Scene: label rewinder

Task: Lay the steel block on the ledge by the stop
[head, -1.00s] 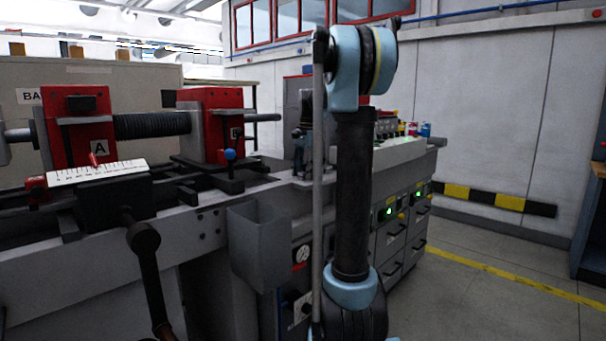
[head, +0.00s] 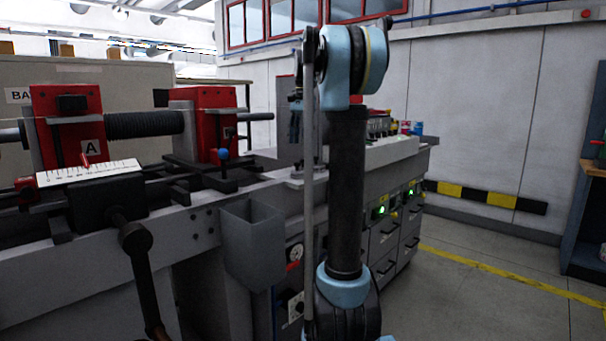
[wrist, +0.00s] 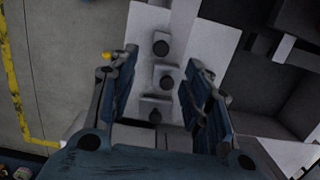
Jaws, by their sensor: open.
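My gripper (head: 295,128) points down beside the upright grey post of the machine, partly behind my own arm. In the wrist view my gripper (wrist: 158,98) is open, with its two blue-dark fingers apart and nothing held between them. A pale panel with several dark round knobs (wrist: 162,77) on square plates lies beyond the fingers. I cannot make out the steel block, the ledge or the stop for certain in either view.
Red stands (head: 70,125) hold a dark threaded roller (head: 145,124) on the machine. An open grey bin (head: 252,240) hangs in front. Floor at the right is clear.

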